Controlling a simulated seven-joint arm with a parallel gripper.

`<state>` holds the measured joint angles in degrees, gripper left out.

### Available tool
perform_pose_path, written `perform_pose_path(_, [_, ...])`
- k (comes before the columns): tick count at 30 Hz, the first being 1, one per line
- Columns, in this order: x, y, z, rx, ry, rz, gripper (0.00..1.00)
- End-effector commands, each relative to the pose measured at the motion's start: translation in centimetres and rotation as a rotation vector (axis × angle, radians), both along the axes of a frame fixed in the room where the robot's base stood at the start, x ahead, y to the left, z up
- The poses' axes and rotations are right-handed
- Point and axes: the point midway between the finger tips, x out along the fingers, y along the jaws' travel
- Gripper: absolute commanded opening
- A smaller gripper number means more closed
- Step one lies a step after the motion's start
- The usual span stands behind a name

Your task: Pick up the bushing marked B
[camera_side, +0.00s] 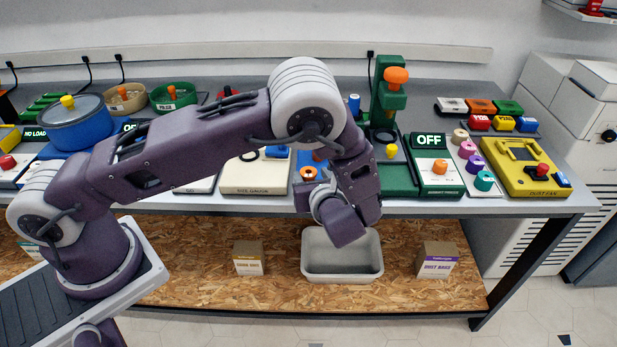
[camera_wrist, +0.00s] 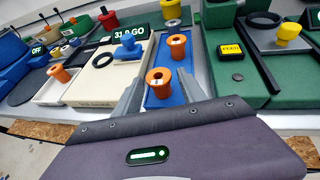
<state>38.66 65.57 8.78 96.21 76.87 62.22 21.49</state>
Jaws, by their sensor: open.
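An orange flanged bushing (camera_wrist: 158,82) stands on a blue plate (camera_wrist: 182,92) in the wrist view. A second orange bushing (camera_wrist: 177,46) stands behind it, and a third (camera_wrist: 60,73) stands on a white tray to the left. No letter B can be read with certainty on any of them. My gripper (camera_wrist: 160,88) is open, with one finger on each side of the nearest orange bushing as seen from the wrist. I cannot tell if the fingers touch it. In the side view an orange bushing (camera_side: 308,173) shows beside my wrist; my fingertips are hidden there.
A cream size gauge (camera_wrist: 104,75) with a blue knob (camera_wrist: 127,45) is left of the fingers. The side view shows a grey bin (camera_side: 342,276) on the lower shelf and several coloured cylinders at right.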

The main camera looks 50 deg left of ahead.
Motion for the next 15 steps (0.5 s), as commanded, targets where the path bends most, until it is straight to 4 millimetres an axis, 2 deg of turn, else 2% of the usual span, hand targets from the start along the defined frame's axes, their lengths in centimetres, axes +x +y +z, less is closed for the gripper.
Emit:
perform_pose_path(1, [0.4, 1.0, -0.3, 0.001, 0.0, 0.005, 0.48])
perform_pose_path(5, [1.3, 2.5, -1.0, -0.001, 0.001, 0.004, 0.48])
perform_pose_path(12, [1.5, 2.8, -1.1, -0.002, 0.0, 0.004, 0.48])
perform_pose_path(15, [1.5, 2.8, -1.1, -0.002, 0.0, 0.004, 0.3])
